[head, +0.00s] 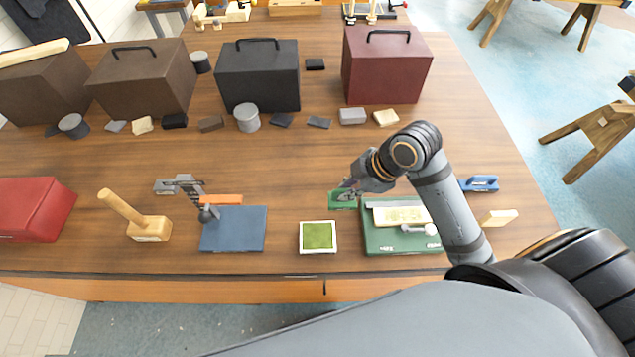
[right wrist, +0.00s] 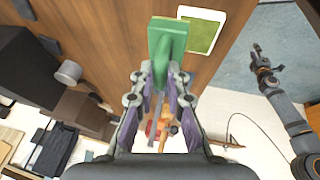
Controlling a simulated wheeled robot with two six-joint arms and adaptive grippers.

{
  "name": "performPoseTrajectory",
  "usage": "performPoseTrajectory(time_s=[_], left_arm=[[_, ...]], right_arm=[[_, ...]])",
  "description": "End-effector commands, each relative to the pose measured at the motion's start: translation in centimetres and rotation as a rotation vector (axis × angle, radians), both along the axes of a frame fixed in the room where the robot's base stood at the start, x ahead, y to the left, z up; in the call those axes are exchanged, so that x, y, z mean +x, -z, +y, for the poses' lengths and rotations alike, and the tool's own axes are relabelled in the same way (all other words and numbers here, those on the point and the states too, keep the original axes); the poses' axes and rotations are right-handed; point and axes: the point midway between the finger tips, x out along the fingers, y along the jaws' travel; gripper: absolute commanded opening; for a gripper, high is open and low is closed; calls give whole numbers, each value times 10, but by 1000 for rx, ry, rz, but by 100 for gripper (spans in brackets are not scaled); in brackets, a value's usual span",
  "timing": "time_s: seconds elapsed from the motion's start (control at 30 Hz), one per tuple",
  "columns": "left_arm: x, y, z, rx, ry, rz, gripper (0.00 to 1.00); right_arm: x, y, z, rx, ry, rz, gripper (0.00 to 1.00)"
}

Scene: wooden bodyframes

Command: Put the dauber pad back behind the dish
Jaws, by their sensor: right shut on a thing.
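My right gripper (head: 347,186) is shut on the green dauber pad (head: 343,201). In the right wrist view the dauber pad (right wrist: 167,38) shows as a green block between the fingertips of the right gripper (right wrist: 160,78). The dish (head: 318,237) is a white-rimmed square with green inside, near the table's front edge. The pad is beyond it and a little to the right; I cannot tell whether it touches the table. The dish (right wrist: 202,30) shows beside the pad in the right wrist view. My left gripper (right wrist: 262,62) hangs over the floor there, too small to tell its state.
A green case (head: 385,243) with tools stands right of the dish. A blue mat (head: 234,228) with a grey and orange tool (head: 220,200) lies left. A mallet (head: 145,228) lies farther left. Blocks and boxes stand at the back. The table behind the dish is mostly clear.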

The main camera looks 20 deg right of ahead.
Motion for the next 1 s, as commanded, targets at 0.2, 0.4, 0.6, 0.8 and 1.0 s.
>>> performPoseTrajectory(time_s=[0.2, 0.4, 0.6, 0.8, 1.0], left_arm=[[9, -22, 7, 9, 3, -14, 40], [22, -38, 15, 19, 8, -34, 40], [18, -41, 13, 17, 7, -28, 40], [13, -47, 7, 9, 4, -20, 40], [12, -61, 7, 9, 3, -18, 40]], right_arm=[[54, 18, 14, 11, -1, 5, 0], [96, 59, 20, 3, -3, 5, 0], [114, 83, 23, 1, -2, 1, 0], [119, 92, 24, 1, -3, 4, 0], [119, 118, 24, 1, -2, 2, 0]])
